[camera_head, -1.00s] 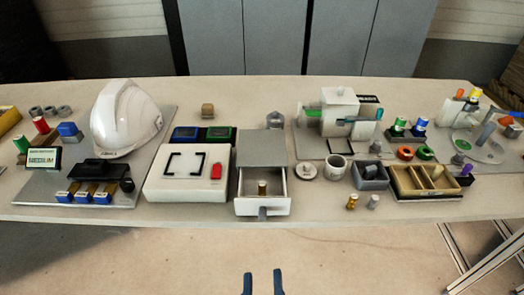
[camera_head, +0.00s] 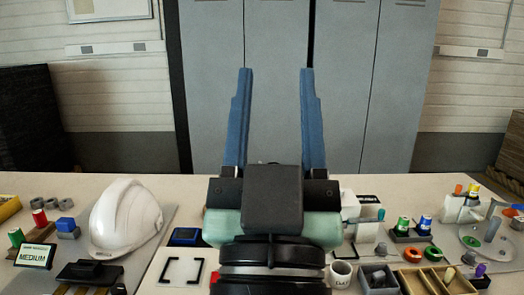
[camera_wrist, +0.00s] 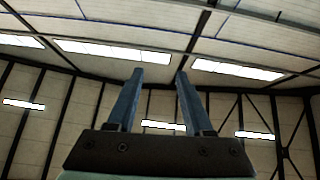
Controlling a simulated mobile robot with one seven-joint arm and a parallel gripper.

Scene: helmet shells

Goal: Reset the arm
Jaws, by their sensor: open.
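My gripper (camera_head: 275,75) stands upright in the middle of the head view, with its two blue fingers pointing up. The fingers are wide apart and nothing is between them. In the wrist view my gripper (camera_wrist: 160,75) also shows open and empty against the ceiling. My arm's end is in front of the middle of the table (camera_head: 190,187) and hides what lies behind it there. The gripper touches nothing that I can see.
A white helmet shell (camera_head: 127,220) sits at the left of the table. A divided wooden tray (camera_head: 436,283) and several small parts are at the right. Grey cabinets (camera_head: 385,90) stand behind the table. Ceiling lights (camera_wrist: 125,53) show in the wrist view.

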